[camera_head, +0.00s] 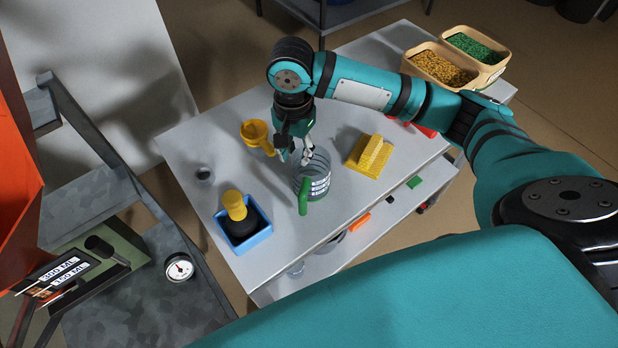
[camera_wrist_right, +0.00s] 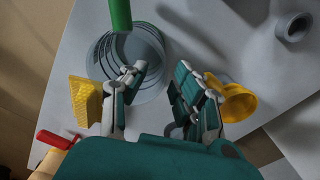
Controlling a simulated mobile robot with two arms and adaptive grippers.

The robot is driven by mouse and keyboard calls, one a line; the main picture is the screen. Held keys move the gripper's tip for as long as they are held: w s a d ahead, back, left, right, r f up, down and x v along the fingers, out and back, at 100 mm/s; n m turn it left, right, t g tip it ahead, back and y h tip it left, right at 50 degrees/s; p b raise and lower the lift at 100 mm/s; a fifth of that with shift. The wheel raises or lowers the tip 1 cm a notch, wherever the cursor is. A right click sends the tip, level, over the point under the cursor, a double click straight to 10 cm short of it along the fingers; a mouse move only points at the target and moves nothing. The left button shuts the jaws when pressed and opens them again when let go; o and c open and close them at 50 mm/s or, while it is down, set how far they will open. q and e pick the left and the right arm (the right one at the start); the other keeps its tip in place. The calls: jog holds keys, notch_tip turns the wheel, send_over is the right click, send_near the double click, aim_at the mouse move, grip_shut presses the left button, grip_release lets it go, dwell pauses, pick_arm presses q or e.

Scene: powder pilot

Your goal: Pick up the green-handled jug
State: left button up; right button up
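The green-handled jug (camera_head: 318,172) stands upright on the grey table, a clear cup with dark markings and a green handle (camera_head: 303,196) on its near side. In the right wrist view the jug (camera_wrist_right: 148,78) is at upper left, its handle (camera_wrist_right: 121,14) pointing to the top edge. My right gripper (camera_head: 295,155) points down just behind and left of the jug, between it and the yellow-handled jug. In the right wrist view its fingers (camera_wrist_right: 157,85) are apart with nothing between them, and one finger overlaps the jug's rim; contact is unclear. My left gripper is not in view.
A yellow jug (camera_head: 257,136) stands left of the gripper. A blue tray (camera_head: 262,235) holds a black and yellow tool. Bins of granules (camera_head: 440,66) stand at the far right. A small grey ring (camera_head: 204,174) lies left.

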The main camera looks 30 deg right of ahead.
aim_at(297, 160)
notch_tip(297, 160, down, 2)
jog(key=shift+f, duration=0.5)
jog(key=f, duration=0.3)
jog(key=shift+d+f+p, duration=0.2)
jog(key=shift+f+p, duration=0.1)
jog(key=shift+p, duration=0.1)
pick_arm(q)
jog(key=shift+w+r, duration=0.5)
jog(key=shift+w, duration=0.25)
pick_arm(e)
jog(key=shift+f, duration=0.35)
grip_shut()
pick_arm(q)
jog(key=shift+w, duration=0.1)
